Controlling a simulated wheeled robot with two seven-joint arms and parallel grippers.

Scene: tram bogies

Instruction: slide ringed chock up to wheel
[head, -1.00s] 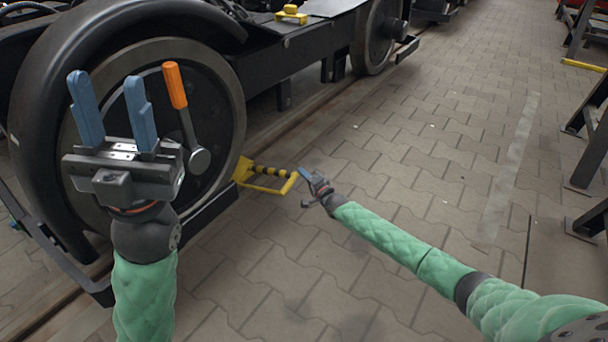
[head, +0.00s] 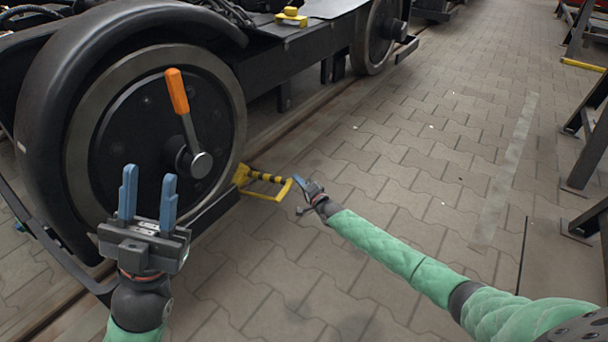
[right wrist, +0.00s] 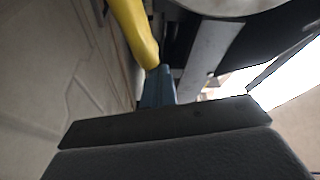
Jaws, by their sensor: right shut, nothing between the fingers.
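The yellow chock (head: 241,175) is on the rail side at the lower right of the large wheel (head: 112,98). It has a black-and-yellow striped bar and a yellow loop (head: 266,197) sticking out to the right. Its wheel-side end looks close to the rim; I cannot tell whether it touches. My right gripper (head: 298,186) is shut and empty, at the loop's outer end. In the right wrist view its blue fingers (right wrist: 158,87) meet a yellow bar (right wrist: 134,32). My left gripper (head: 148,174) is open and empty, in front of the wheel's lower part.
An orange-handled lever (head: 178,92) stands out from the wheel hub. A yellow block (head: 291,17) sits on the bogie frame. Black stands (head: 590,150) line the right side. The paved floor (head: 420,160) between is clear.

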